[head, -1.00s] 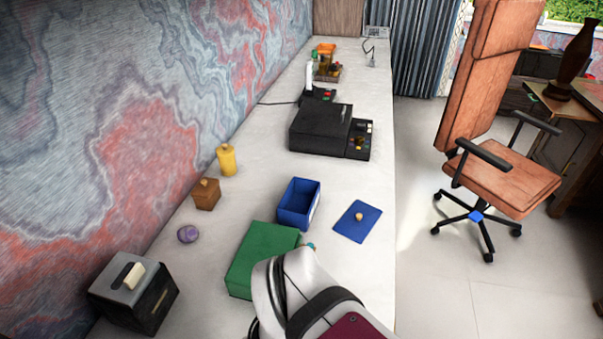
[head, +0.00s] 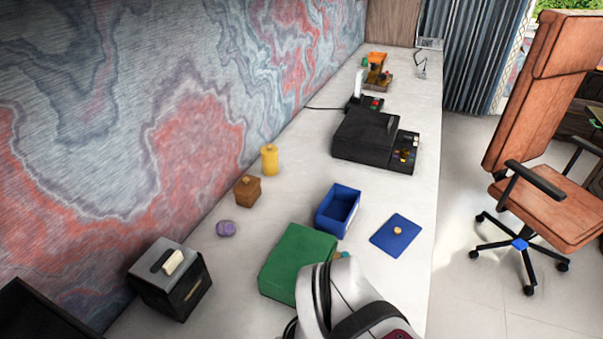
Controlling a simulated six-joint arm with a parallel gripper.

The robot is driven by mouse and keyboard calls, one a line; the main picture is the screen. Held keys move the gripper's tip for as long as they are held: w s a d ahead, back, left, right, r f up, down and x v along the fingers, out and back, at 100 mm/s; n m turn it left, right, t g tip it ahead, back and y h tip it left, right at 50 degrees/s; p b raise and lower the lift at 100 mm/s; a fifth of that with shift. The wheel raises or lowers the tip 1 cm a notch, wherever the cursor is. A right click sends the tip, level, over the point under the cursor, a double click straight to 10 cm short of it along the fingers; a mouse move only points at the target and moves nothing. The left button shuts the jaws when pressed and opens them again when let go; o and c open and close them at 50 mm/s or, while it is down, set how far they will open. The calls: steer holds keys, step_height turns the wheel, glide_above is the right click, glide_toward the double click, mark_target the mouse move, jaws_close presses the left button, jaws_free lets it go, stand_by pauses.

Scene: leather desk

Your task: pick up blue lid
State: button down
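The blue lid (head: 397,233) lies flat on the pale desk, near its right edge. It is a square plate with a small tan knob in its middle. The open blue box (head: 338,211) stands just left of it, apart from it. My arm shows at the bottom of the head view, nearer than the lid. My gripper is not visible.
A green box (head: 298,262) stands in front of the blue box, beside my arm. A purple item (head: 226,229), a brown box (head: 248,191) and a yellow canister (head: 270,160) stand along the wall. A black machine (head: 375,138) stands farther back. Bare desk surrounds the lid.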

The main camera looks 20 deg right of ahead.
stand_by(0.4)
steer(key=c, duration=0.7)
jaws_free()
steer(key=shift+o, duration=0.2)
